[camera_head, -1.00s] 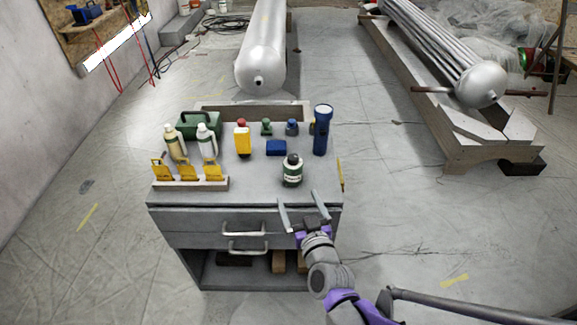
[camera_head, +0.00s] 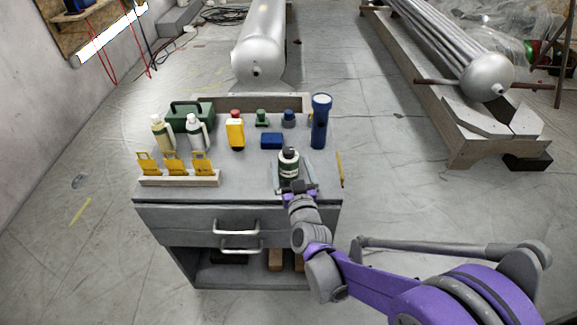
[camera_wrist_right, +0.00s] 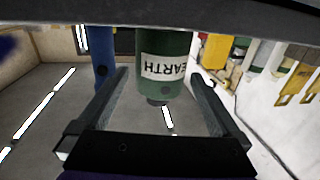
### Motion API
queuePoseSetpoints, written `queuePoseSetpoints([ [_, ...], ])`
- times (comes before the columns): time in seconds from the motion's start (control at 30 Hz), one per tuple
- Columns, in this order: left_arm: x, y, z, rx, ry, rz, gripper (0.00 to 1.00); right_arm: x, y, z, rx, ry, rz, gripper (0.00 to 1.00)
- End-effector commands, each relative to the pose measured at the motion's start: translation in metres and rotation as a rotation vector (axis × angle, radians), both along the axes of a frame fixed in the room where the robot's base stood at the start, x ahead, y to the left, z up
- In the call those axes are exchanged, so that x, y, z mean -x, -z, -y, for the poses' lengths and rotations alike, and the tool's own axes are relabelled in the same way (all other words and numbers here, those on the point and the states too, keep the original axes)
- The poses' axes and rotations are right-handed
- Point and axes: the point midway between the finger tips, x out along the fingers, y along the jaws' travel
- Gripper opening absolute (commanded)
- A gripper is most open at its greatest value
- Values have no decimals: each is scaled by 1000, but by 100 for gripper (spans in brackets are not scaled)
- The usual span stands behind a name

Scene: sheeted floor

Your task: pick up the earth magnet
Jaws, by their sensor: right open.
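The earth magnet is a small dark green and black bottle-like piece (camera_head: 288,166) with a white label, upright near the front right of the grey cabinet top. The right wrist view shows it upside down (camera_wrist_right: 165,62), with "EARTH" on its label. My right gripper (camera_head: 290,180) is open at the near side of it, with one finger to each side. In the right wrist view the open fingers (camera_wrist_right: 158,85) flank it, with a gap visible on both sides. My left gripper is not in view.
A blue flashlight (camera_head: 320,122) stands behind and right of the magnet. A blue box (camera_head: 272,141), yellow bottle (camera_head: 236,131) and two white-topped bottles are farther back and left. A rack with yellow tags (camera_head: 180,179) lies at the left front. A yellow pencil-like stick (camera_head: 340,170) lies at the right edge.

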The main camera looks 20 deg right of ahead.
Motion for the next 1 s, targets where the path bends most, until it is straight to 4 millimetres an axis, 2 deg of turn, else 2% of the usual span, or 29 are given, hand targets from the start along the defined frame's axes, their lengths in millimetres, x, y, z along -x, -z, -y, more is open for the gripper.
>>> queuePoseSetpoints([
  [0.03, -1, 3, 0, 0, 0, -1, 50, -9, 2, 0, 0, 1, 0, 100],
  [0.17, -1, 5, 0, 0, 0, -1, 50, -22, 1, 2, 1, 1, 0, 100],
  [0.43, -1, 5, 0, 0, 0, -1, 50, -25, 0, 2, 0, 0, 0, 100],
  [0.47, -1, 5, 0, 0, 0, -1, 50, -25, 0, 2, 0, 0, 0, 96],
  [1.0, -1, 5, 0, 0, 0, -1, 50, -25, 0, 2, 0, 0, 0, 0],
])
